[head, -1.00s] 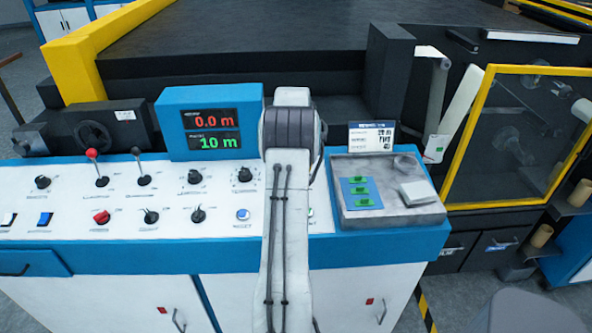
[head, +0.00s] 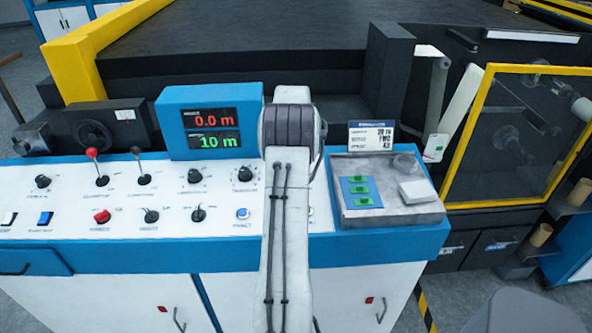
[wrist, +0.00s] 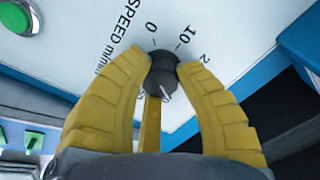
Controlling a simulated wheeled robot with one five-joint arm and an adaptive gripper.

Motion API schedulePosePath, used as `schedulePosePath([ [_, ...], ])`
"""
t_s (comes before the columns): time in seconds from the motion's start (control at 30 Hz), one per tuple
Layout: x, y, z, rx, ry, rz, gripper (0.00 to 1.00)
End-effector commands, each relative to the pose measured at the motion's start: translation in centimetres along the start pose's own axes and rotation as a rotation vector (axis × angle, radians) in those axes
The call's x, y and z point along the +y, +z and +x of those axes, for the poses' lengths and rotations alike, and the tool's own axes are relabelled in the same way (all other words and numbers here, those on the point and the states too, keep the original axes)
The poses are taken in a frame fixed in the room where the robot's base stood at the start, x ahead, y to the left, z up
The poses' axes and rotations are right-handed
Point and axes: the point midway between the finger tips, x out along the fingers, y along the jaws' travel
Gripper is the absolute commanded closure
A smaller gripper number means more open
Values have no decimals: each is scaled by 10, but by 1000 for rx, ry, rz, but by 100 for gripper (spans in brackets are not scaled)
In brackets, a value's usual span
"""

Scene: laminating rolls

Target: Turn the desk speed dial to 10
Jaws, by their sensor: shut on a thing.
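The speed dial is a dark round knob (wrist: 162,78) on the white panel in the wrist view. Its scale (wrist: 165,38) reads "SPEED m/min", with 0 and 10 showing and another number partly cut off. A short white line is on the knob's near side; I cannot tell exactly which number it lines up with. My gripper (wrist: 164,66) has its yellow fingers shut on the knob from both sides, with a further yellow finger below. In the head view my arm hides the dial and gripper.
The blue desk (head: 130,258) carries several other knobs and levers left of my arm. A display (head: 211,125) reads 0.0 m and 10 m. A grey tray (head: 405,212) with green pieces lies to the right, beside a yellow-framed guard (head: 489,95).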

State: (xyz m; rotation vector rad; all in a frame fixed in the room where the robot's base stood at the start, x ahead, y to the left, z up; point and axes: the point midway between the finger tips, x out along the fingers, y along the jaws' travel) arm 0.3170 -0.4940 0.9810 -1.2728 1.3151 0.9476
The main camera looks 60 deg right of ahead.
Motion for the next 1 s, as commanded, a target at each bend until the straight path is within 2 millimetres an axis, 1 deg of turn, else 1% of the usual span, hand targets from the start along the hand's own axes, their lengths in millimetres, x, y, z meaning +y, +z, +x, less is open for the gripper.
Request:
schedulePosePath([
  [0.2, 0, 0, 1, 2, -1, -186, 100],
  [0.5, 0, 0, 1, 4, -2, -377, 100],
  [0.7, 0, 0, 1, 4, -2, -448, 100],
  [1.0, 0, 0, 1, 4, -2, -482, 100],
])
